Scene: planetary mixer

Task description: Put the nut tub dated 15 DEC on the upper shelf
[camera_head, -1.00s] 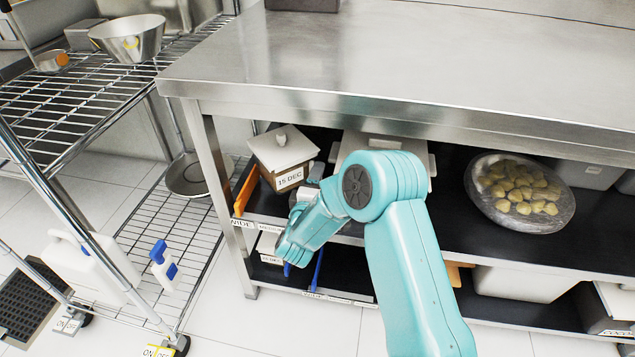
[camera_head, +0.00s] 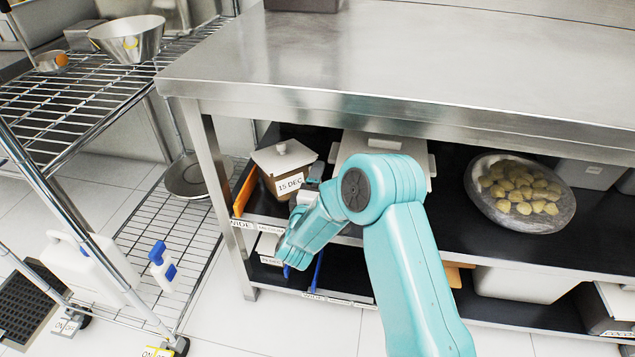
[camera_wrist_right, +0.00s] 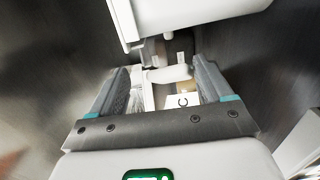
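The nut tub (camera_head: 283,172), brown with a pale knobbed lid and a white 15 DEC label, appears to stand on the upper under-table shelf (camera_head: 452,232), at its left end. My right gripper (camera_head: 312,183) is at the tub's right front side, mostly hidden behind my teal arm. In the right wrist view the right gripper (camera_wrist_right: 162,88) has its fingers spread, with a pale piece and a label bearing a "C" between them. I cannot tell whether the fingers touch the tub. My left gripper is out of view.
A steel tabletop (camera_head: 400,60) overhangs the shelf. A lower shelf holds bins (camera_head: 524,283).

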